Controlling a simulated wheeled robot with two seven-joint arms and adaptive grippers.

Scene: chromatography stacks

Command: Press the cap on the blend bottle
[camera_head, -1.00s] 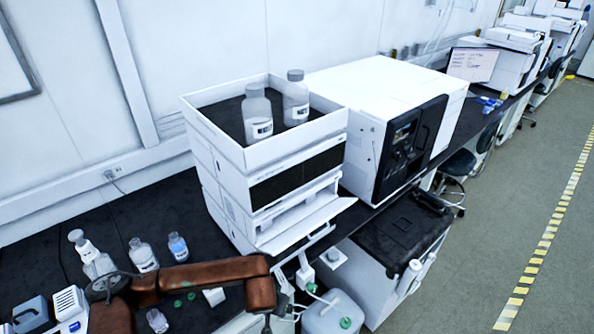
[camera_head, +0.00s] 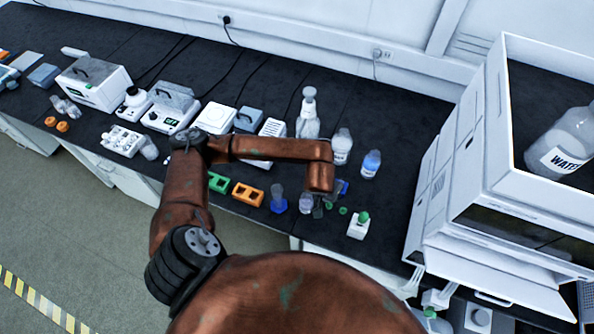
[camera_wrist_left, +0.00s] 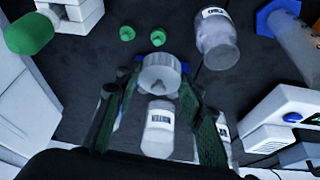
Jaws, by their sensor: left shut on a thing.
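My left gripper (camera_head: 320,206) hangs over the dark bench at the end of my reaching arm. In the wrist view its green-padded fingers (camera_wrist_left: 160,88) are shut on a pale grey, round cap-like piece (camera_wrist_left: 160,72). A labelled clear bottle (camera_wrist_left: 158,130) shows between the fingers; I cannot tell whether it touches the piece or stands apart, and its label is too blurred to read. Bits of a blue part (camera_head: 342,187) show beside the gripper. Another small labelled bottle (camera_wrist_left: 217,38) stands close by, also in the head view (camera_head: 305,203). My right gripper is not in view.
Two green caps (camera_wrist_left: 127,33) lie near a white block with a green top (camera_head: 358,226). Orange (camera_head: 247,194) and green racks (camera_head: 217,182) sit left; a white instrument stack (camera_head: 465,150) right.

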